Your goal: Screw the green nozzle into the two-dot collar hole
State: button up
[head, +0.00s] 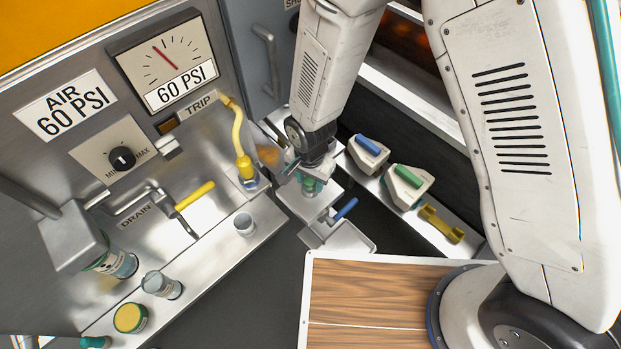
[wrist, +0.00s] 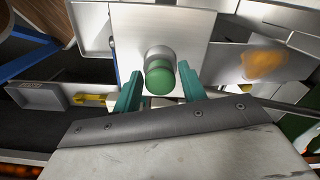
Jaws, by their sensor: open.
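A green nozzle (wrist: 160,78) with a rounded end shows in the wrist view, at the end of a short grey cylinder against a metal block (wrist: 190,28). My gripper (wrist: 160,90) is open. Its teal fingers stand on either side of the green nozzle, with small gaps showing. In the head view my gripper (head: 308,170) is above the metal block at the centre, and the green nozzle (head: 311,187) shows just below it. The collar's dots and hole are not visible; my gripper hides part of the block.
White holders with a blue piece (head: 368,144) and a green piece (head: 408,175) stand to the right, near a yellow dumbbell-shaped part (head: 441,222). A blue-handled lever (head: 345,209) is just in front of the block. A yellow hose (head: 240,145) is left. A wooden board (head: 365,290) lies in front.

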jog(key=shift+n, duration=0.5)
jog(key=shift+n, duration=0.9)
jog(key=c, duration=0.5)
jog(key=shift+m, duration=0.9)
jog(key=shift+m, duration=0.9)
